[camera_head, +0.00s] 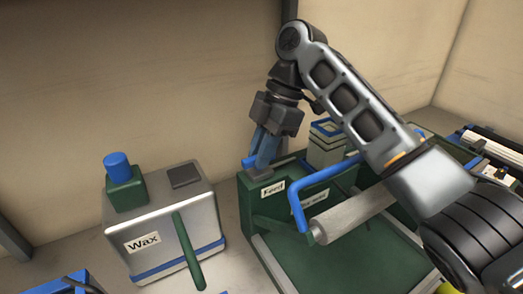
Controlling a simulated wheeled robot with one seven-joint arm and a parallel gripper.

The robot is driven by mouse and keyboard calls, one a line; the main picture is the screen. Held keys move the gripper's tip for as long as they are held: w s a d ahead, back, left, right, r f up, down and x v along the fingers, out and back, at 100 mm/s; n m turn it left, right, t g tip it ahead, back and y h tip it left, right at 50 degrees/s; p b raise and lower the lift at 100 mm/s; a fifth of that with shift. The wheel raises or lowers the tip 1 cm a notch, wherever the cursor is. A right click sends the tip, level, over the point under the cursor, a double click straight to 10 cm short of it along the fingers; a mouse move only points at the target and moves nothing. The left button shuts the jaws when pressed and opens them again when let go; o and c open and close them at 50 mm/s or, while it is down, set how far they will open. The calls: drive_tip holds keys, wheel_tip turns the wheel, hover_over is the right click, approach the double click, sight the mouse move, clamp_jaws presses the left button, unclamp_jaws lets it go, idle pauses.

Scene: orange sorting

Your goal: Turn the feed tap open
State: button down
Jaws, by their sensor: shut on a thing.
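The feed tap (249,162) is a small blue handle on the top left corner of a green machine (255,212), just above a white label reading "Feed" (272,188). My gripper (263,163) points down over this corner and is shut on the tap. Its fingers cover much of the handle, so I cannot tell how far the tap is turned. The blue end of the handle shows to the left of the fingers.
A grey box labelled "Wax" (190,215), with a green lever (188,250), stands to the left. A blue crank handle (297,196) and a grey roller (350,217) are close right of the tap. My arm hides part of the machine.

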drive_tip(key=c, duration=1.1)
unclamp_jaws()
drive_tip(key=v, duration=0.7)
drive_tip(key=shift+w+r, duration=0.1)
drive_tip(key=shift+r, duration=0.3)
